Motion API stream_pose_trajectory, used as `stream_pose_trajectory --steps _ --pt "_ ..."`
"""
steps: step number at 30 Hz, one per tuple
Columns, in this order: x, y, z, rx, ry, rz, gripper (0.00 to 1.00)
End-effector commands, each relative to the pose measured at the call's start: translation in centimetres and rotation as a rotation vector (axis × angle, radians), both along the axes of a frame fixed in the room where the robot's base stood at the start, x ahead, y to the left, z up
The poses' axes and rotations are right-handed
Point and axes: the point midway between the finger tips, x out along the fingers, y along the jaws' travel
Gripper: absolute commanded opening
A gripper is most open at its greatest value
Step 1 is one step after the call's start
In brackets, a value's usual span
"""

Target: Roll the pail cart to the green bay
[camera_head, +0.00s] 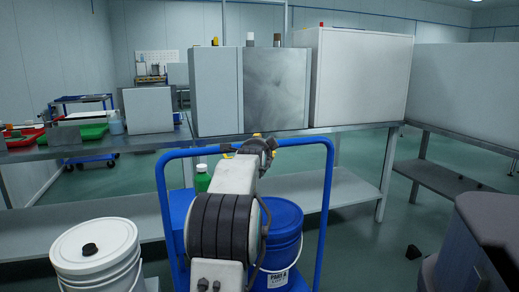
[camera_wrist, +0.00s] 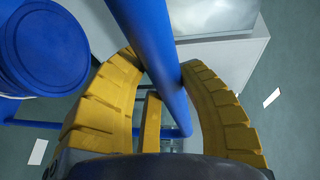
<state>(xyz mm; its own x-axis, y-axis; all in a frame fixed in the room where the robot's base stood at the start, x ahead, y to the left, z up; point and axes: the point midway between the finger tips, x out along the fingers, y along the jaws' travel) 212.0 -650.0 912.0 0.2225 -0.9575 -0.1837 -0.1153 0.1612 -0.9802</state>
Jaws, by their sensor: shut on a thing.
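The pail cart (camera_head: 328,215) has a blue tube frame and stands in front of me, with a blue pail (camera_head: 281,252) on it. My gripper (camera_head: 262,146) is at the cart's top handle bar. In the wrist view the yellow fingers of my gripper (camera_wrist: 160,65) are around the blue bar (camera_wrist: 148,38), one on each side. The blue pail's lid (camera_wrist: 45,45) shows at the upper left there. My arm hides part of the cart and pail. I cannot make out a marked green bay in either view.
A white pail (camera_head: 97,250) stands at the lower left. A metal bench (camera_head: 150,141) with large boxes (camera_head: 362,78) crosses behind the cart. Open floor shows there.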

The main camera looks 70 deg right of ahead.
Motion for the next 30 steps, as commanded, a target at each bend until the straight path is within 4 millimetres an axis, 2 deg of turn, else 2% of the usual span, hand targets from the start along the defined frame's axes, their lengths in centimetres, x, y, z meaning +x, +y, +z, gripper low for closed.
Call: stream_pose_trajectory --steps 11,12,21,30 --pt "-0.33 -0.14 0.34 -0.011 0.000 -0.005 0.00" --pt "-0.33 -0.14 0.34 -0.011 0.000 -0.005 0.37" --pt "-0.28 -0.11 0.22 -0.006 -0.001 -0.004 0.63" --pt "-0.29 0.06 0.21 -0.004 0.000 -0.004 0.63"
